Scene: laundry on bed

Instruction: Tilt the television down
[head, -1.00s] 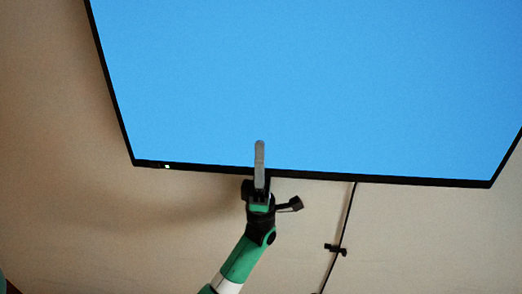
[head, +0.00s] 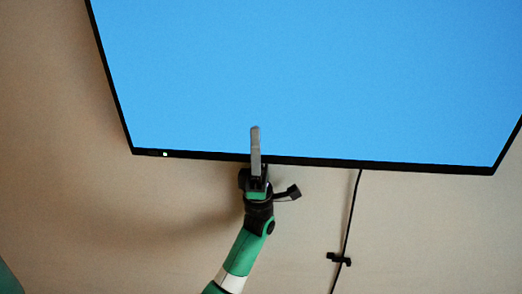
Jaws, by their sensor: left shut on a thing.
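The television (head: 310,80) fills the upper part of the head view, with a lit plain blue screen and a thin black frame. Its top edge is out of the picture. My left gripper (head: 255,145) reaches up from below and is shut on the television's bottom edge, left of the middle. One grey finger lies in front of the screen; the other finger is hidden behind the television. My right gripper is not in view.
A black cable (head: 351,215) hangs below the television against the beige wall (head: 430,235), with a small black clip (head: 339,259) on it. The wall below the television is otherwise bare. A small white light shows on the frame's lower left.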

